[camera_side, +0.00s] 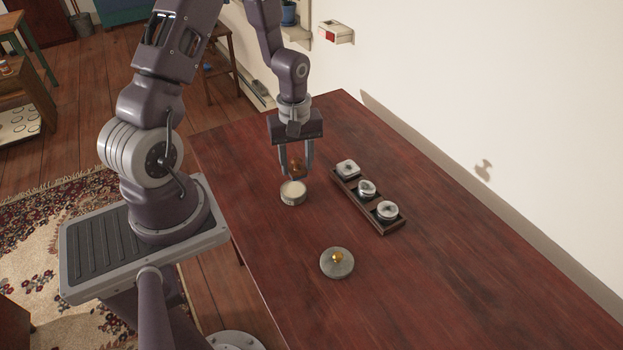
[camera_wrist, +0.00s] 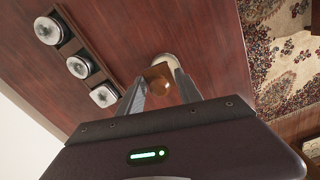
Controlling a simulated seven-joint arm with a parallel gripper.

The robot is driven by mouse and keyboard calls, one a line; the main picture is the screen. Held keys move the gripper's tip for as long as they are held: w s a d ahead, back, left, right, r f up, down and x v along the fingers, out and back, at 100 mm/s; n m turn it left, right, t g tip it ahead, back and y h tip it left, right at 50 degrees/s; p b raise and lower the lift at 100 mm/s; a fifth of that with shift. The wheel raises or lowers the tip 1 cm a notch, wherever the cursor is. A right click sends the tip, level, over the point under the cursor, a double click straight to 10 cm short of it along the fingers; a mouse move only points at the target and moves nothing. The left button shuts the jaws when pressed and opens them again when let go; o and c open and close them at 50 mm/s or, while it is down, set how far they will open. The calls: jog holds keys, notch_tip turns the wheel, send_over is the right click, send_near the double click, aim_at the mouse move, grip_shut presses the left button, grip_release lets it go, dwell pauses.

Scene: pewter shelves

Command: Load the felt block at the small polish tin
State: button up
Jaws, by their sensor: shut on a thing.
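My gripper (camera_side: 297,170) points down and is shut on a brown block with a rounded knob, which I take as the felt block (camera_side: 296,164). The block also shows between the fingers in the wrist view (camera_wrist: 157,78). The small polish tin (camera_side: 292,198) is a low round metal tin with a pale cream top, standing upright on the table. The block is just above the tin in the side view. In the wrist view the tin (camera_wrist: 168,58) is partly hidden behind the block and fingers. I cannot tell whether the block touches the polish.
A grey disc with a brass knob (camera_side: 337,264) lies toward the front. The red-brown table (camera_side: 450,275) is otherwise mostly clear. A white wall (camera_side: 500,110) runs along its right side.

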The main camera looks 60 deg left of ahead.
jog(key=shift+s+a+f, duration=0.1)
jog(key=shift+s+a, duration=0.05)
jog(key=shift+a, duration=0.7)
jog(key=shift+a+f, duration=0.2)
jog(key=shift+f, duration=0.1)
send_over(293, 190)
jog(key=shift+f, duration=2.7)
jog(key=shift+f, duration=0.55)
jog(key=shift+r, duration=3.55)
